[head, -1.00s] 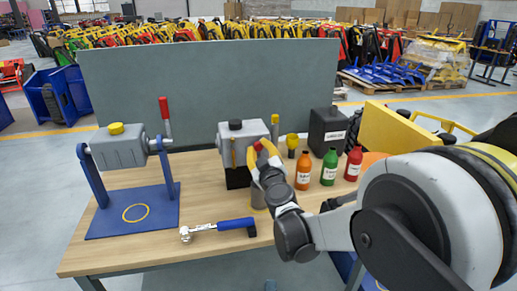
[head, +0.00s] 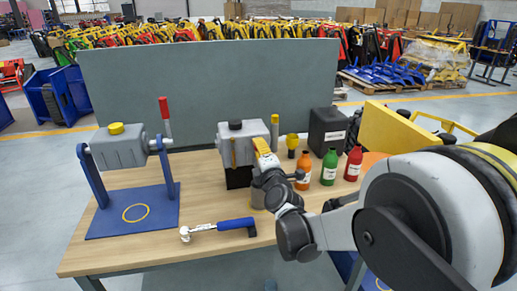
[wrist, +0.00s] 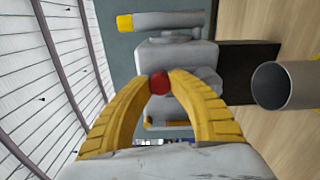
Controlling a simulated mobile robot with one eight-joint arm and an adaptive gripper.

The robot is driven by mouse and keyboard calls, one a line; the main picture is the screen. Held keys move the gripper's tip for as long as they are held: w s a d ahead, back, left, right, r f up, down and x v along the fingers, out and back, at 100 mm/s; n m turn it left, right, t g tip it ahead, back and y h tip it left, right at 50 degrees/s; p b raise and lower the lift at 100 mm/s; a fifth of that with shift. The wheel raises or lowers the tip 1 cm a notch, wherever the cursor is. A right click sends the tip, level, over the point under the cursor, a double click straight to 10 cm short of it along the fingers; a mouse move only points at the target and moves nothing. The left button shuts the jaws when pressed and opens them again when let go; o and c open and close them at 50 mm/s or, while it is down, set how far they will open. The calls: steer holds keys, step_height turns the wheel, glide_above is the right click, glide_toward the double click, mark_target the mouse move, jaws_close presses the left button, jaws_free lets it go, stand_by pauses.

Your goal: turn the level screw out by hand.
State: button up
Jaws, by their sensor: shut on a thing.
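The grey gear housing (head: 243,143) stands on a black block (head: 238,177) at the middle of the table, with a dark cap on top. In the wrist view, a small round red screw head (wrist: 159,82) is on the face of the housing (wrist: 185,60). My gripper (wrist: 160,84) has its two yellow fingertips closed on the red screw head from both sides. In the head view my gripper (head: 262,146) is at the housing's right front, and the screw is hidden there behind the fingers. How far the screw is out cannot be told.
A grey metal cup (wrist: 286,85) stands close by, below the housing. A wrench with a blue handle (head: 236,224) lies in front. A second housing (head: 118,152) hangs on a blue stand at left. Orange (head: 303,171), green (head: 329,168) and red (head: 353,164) bottles stand right.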

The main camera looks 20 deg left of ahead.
steer(key=n, duration=0.9)
steer(key=shift+n, duration=0.4)
steer(key=o, duration=1)
